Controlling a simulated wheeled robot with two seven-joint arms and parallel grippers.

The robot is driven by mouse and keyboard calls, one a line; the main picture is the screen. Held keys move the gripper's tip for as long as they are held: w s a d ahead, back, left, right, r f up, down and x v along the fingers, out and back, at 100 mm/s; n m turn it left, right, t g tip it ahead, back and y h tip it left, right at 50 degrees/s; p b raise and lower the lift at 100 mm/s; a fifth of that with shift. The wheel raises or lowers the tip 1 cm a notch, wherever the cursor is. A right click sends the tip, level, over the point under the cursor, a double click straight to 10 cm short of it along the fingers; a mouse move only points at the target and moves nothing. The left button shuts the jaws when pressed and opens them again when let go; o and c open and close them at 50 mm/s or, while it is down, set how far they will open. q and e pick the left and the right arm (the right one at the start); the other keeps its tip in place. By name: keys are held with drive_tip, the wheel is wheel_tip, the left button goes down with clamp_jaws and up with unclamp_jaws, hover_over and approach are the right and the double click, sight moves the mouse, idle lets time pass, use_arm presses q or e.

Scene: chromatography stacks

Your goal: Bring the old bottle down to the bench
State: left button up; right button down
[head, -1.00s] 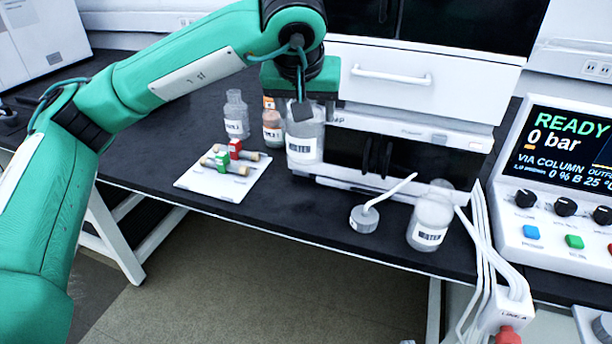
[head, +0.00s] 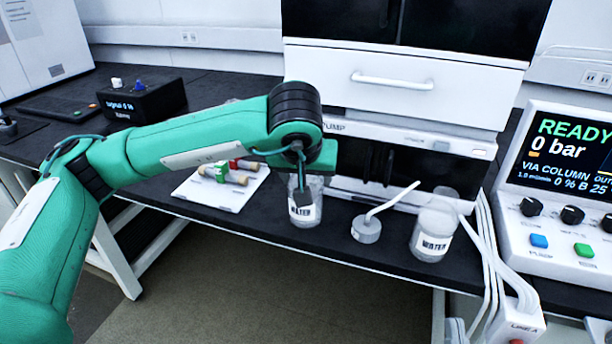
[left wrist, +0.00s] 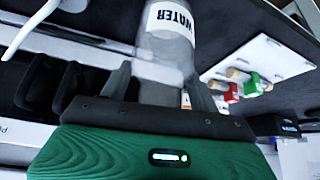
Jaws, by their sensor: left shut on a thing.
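My left gripper (head: 303,190) is shut on a clear bottle (head: 305,212) with a white label reading WATER. The bottle is upright near the bench's front edge, between the white tray and a grey cap with a tube. Whether its base touches the bench is not clear. In the left wrist view the same bottle (left wrist: 166,50) sits between my gripper's fingers (left wrist: 165,85). A second bottle labelled WATER (head: 433,235) stands on the dark bench (head: 270,222) to the right. My right gripper is not in view.
The grey cap (head: 366,229) with its bent white tube lies between the bottles. A white tray (head: 215,192) holds small columns at left. The white pump stack (head: 400,85) stands behind. A control panel (head: 560,190) and white tubes (head: 482,250) are at right.

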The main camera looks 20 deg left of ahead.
drive_tip(key=shift+r, duration=0.1)
use_arm(q)
drive_tip(key=shift+f, duration=0.1)
drive_tip(key=o, duration=1.1)
use_arm(e)
drive_tip(key=shift+s+d+r+t, duration=0.1)
drive_tip(key=shift+d+r+t, duration=0.05)
drive_tip(key=shift+r+t, duration=0.25)
